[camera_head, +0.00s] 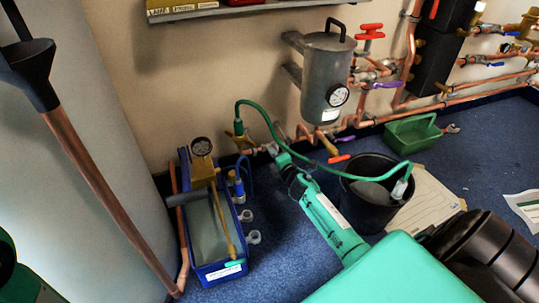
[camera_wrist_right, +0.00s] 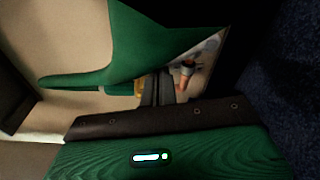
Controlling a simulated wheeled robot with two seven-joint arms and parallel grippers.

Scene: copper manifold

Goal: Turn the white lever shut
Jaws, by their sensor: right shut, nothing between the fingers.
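I cannot clearly pick out the white lever in either view. A small pale fitting (camera_head: 271,148) sits on the low copper pipe at my right gripper's tip, and the gripper may hide part of it. My right gripper (camera_head: 281,156) is shut and empty, reaching up and left to this pipe. In the right wrist view its dark fingers (camera_wrist_right: 155,90) are together, beside a copper pipe end (camera_wrist_right: 185,72). A large green shape blocks much of that view. Whether the fingers touch the fitting cannot be told. My left gripper is not in view.
A green hose (camera_head: 330,156) arches over my right gripper into a black bucket (camera_head: 358,210). A grey tank (camera_head: 326,75) hangs on the wall. A green bin (camera_head: 411,134) lies at right.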

